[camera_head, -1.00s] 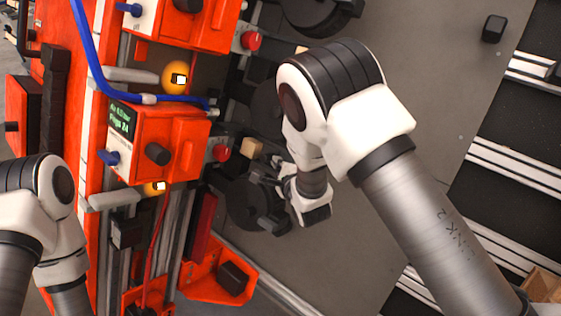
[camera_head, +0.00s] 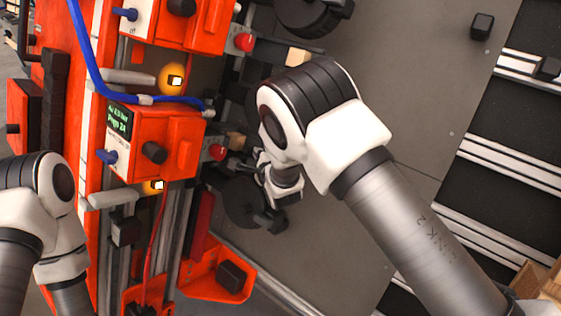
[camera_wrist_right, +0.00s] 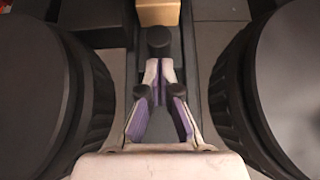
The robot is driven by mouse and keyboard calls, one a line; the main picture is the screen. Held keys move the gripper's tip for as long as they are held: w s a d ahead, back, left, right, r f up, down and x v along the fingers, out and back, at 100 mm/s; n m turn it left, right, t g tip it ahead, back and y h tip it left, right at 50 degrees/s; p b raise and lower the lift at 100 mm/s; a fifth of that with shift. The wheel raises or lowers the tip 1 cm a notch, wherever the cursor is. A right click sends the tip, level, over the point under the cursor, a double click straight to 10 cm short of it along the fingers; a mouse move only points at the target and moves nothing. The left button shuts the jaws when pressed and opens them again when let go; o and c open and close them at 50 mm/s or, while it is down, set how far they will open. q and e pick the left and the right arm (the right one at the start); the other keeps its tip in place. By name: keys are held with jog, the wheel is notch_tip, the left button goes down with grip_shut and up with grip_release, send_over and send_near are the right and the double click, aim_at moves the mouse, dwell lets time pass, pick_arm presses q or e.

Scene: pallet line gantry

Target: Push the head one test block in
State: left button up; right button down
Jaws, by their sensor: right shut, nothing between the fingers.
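A tan test block (camera_head: 236,140) sits beside the lower orange head unit (camera_head: 165,140), just right of its red knob (camera_head: 217,151). In the right wrist view the tan block (camera_wrist_right: 158,12) shows at the top, straight beyond my fingertips. My right gripper (camera_head: 250,160) is small and partly hidden in the head view, close to the block. In the wrist view the gripper (camera_wrist_right: 158,65) is shut and empty, with a dark rounded piece at its tips.
A black roller (camera_head: 243,203) lies below the right gripper; in the wrist view dark round rollers flank it left (camera_wrist_right: 45,90) and right (camera_wrist_right: 290,80). A second tan block (camera_head: 298,56) sits higher up. A blue hose (camera_head: 90,60) crosses the orange units.

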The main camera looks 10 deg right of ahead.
jog(key=shift+w+a+r, duration=0.25)
jog(key=shift+r, duration=0.2)
jog(key=shift+w+a+r, duration=0.2)
jog(key=shift+w+r, duration=0.05)
jog(key=shift+r, duration=0.2)
pick_arm(q)
jog(key=shift+r, duration=0.15)
pick_arm(e)
jog(key=shift+s+d+p, duration=0.15)
jog(key=shift+d+p, duration=0.05)
jog(key=shift+p, duration=0.15)
jog(key=shift+s+d+f+p, duration=0.15)
jog(key=shift+s+f+p, duration=0.05)
jog(key=shift+f+p, duration=0.2)
jog(key=shift+s+d+f+p, duration=0.25)
jog(key=shift+s+p, duration=0.05)
jog(key=shift+s, duration=0.05)
jog(key=shift+s+d, duration=0.15)
jog(key=shift+s, duration=0.2)
jog(key=shift+s+d+p, duration=0.4)
jog(key=shift+s+d, duration=0.25)
jog(key=shift+s, duration=0.15)
jog(key=shift+s+d+f, duration=0.2)
jog(key=shift+s+d, duration=0.1)
pick_arm(q)
jog(key=shift+w+a+r, duration=0.2)
jog(key=shift+r, duration=0.3)
jog(key=shift+w+a+r, duration=0.15)
jog(key=shift+w+r, duration=0.05)
jog(key=shift+r, duration=0.3)
